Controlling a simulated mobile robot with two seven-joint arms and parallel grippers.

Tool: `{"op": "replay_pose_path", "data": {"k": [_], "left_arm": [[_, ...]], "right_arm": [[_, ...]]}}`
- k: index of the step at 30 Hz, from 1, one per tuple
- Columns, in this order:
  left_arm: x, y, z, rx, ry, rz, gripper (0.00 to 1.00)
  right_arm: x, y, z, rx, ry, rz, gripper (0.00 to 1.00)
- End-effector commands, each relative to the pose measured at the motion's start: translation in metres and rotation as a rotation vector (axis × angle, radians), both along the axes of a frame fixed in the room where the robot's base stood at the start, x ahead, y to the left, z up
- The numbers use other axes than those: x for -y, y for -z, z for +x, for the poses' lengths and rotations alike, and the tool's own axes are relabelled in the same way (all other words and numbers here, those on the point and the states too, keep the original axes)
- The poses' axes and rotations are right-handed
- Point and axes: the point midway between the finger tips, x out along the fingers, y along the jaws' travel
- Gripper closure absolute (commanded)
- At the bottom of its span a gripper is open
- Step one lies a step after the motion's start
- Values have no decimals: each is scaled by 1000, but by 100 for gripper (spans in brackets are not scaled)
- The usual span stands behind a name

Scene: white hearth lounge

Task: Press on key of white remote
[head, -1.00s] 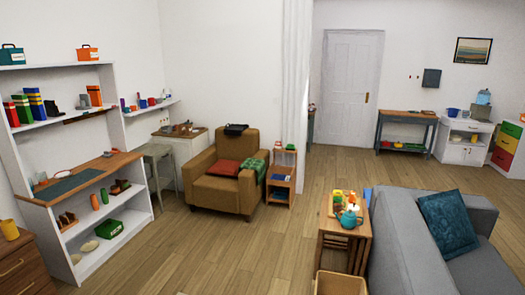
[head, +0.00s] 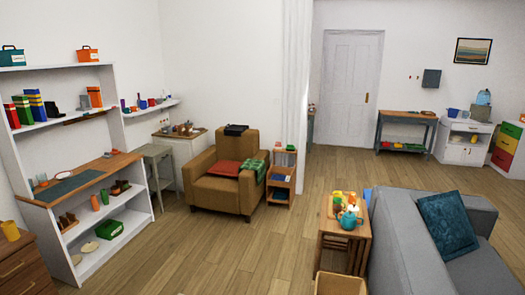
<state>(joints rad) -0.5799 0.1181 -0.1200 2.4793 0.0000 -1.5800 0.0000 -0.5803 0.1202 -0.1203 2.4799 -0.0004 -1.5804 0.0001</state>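I cannot make out the white remote in the head view. Small items that are too small to tell apart stand on the white cabinet's wooden top (head: 161,134) in the back corner, on the side table (head: 337,224) and on the bookshelf's wooden counter (head: 45,201). Neither of my grippers is in the head view.
A brown armchair (head: 218,200) with a red cushion (head: 224,168) stands in the middle. A grey sofa (head: 393,238) with a teal pillow (head: 447,223) is at the right. A wooden crate (head: 340,285) sits at the front. The wood floor (head: 215,255) between bookshelf and side table is clear.

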Motion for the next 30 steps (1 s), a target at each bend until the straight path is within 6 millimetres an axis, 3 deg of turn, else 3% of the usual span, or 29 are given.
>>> {"op": "replay_pose_path", "data": {"k": [8, 30], "left_arm": [[-2, 0, 0, 0, 4, 7, 100], [0, 0, 0, 1, -1, -1, 100]], "right_arm": [[0, 0, 0, 0, 0, 0, 100], [0, 0, 0, 0, 0, 0, 100]]}}
